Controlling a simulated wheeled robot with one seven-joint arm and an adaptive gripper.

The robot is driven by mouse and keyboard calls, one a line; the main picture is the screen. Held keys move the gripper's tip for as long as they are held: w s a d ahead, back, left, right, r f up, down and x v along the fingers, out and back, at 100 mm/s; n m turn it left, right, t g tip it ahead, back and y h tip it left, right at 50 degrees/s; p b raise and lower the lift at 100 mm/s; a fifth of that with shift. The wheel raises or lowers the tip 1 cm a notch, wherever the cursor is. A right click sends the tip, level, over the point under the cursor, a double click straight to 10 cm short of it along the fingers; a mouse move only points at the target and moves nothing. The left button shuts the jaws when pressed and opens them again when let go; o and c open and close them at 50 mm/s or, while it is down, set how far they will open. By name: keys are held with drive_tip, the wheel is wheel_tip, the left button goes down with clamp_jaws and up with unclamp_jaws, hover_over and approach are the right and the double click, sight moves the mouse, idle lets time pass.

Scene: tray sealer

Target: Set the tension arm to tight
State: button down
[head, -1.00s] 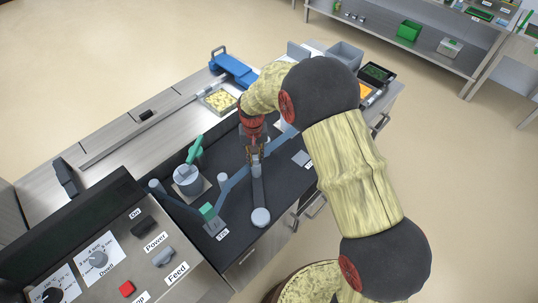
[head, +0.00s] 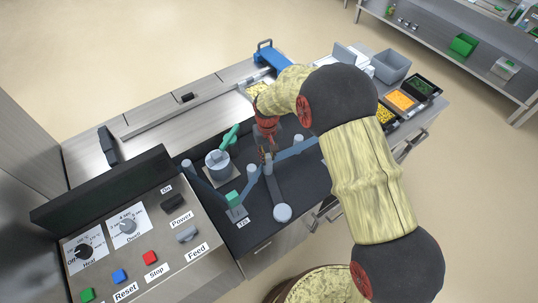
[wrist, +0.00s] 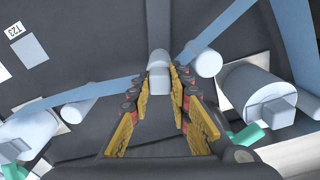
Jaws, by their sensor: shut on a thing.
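The tension arm (head: 275,190) is a dark grey bar on the black bed of the sealer. A round light grey cap (head: 282,212) is at its near end and an upright grey post at its far end. My gripper (head: 266,155) is at that post. In the wrist view the pale post (wrist: 158,62) stands between my fingertips (wrist: 160,75), and they are closed around it. The blue film (head: 290,152) bends past the post and runs to rollers on both sides. My fingers partly hide the post, and the arm's tight mark cannot be made out.
A green-handled grey cylinder (head: 217,162) stands left of my gripper, and a green-topped block (head: 234,200) is nearer. The control panel (head: 140,240) with knobs and buttons is at lower left. Bins and food trays (head: 400,100) are at the right end.

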drive_tip(key=shift+a, duration=0.15)
drive_tip(key=c, duration=1.6)
unclamp_jaws()
drive_tip(key=shift+c, duration=0.2)
wheel_tip(320, 180, up, 12)
